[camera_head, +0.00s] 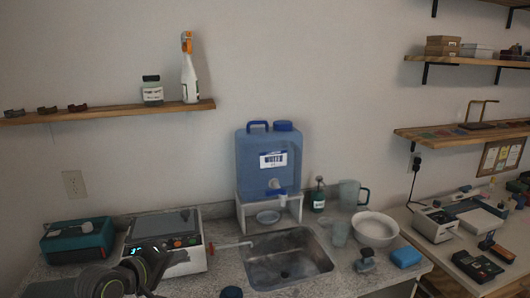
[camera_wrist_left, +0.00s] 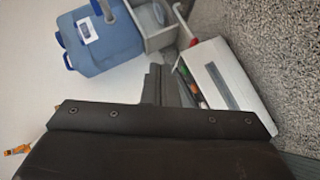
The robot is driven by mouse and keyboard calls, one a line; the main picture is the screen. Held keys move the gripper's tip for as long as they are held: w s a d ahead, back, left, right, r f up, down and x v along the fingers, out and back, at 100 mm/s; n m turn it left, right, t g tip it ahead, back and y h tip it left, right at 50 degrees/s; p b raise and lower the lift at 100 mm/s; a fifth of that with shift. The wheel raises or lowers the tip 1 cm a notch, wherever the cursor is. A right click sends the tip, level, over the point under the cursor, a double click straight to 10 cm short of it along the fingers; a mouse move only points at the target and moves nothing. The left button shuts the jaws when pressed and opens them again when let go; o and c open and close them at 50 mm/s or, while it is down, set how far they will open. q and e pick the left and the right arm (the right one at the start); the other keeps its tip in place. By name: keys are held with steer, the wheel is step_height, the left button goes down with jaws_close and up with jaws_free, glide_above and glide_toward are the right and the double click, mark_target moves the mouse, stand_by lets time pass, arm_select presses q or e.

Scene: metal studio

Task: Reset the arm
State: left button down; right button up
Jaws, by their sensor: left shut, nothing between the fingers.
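My left arm comes in at the lower left of the head view, and its dark left gripper (camera_head: 148,278) is in front of the white device with a dark top plate (camera_head: 165,227). In the left wrist view, the gripper's dark body fills the bottom, and its narrow fingers (camera_wrist_left: 154,84) are together with nothing between them. The white device (camera_wrist_left: 224,75) shows just right of the fingers there. I cannot tell the exact gap between gripper and device. My right gripper is in neither view.
A blue water container (camera_head: 268,160) stands on a white stand (camera_head: 242,215) behind a metal sink (camera_head: 287,262). A teal box (camera_head: 78,243) sits left of the device. A white bowl (camera_head: 374,228) and blue sponge (camera_head: 406,257) are right of the sink. A wooden shelf (camera_head: 110,113) is above.

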arm_select(q)
steer(key=s+a+f+m+g+y, duration=0.2)
steer(key=s+a+f, duration=0.1)
steer(key=s+f, duration=0.5)
steer(key=s+a+f+m+g+y, duration=0.2)
steer(key=s+f, duration=0.6)
steer(key=s+a+f+m+g+y, duration=0.2)
steer(key=s+a+f, duration=0.1)
steer(key=s, duration=0.8)
steer(key=s+a+f+m+g+y, duration=0.2)
steer(key=s, duration=0.9)
step_height(320, 180, down, 26)
steer(key=a+r+g, duration=0.1)
steer(key=a+g, duration=0.1)
steer(key=s+d+f+g, duration=0.1)
steer(key=s+f, duration=1.3)
steer(key=f, duration=0.1)
steer(key=shift+s+d+f+h, duration=0.35)
steer(key=shift+h, duration=0.05)
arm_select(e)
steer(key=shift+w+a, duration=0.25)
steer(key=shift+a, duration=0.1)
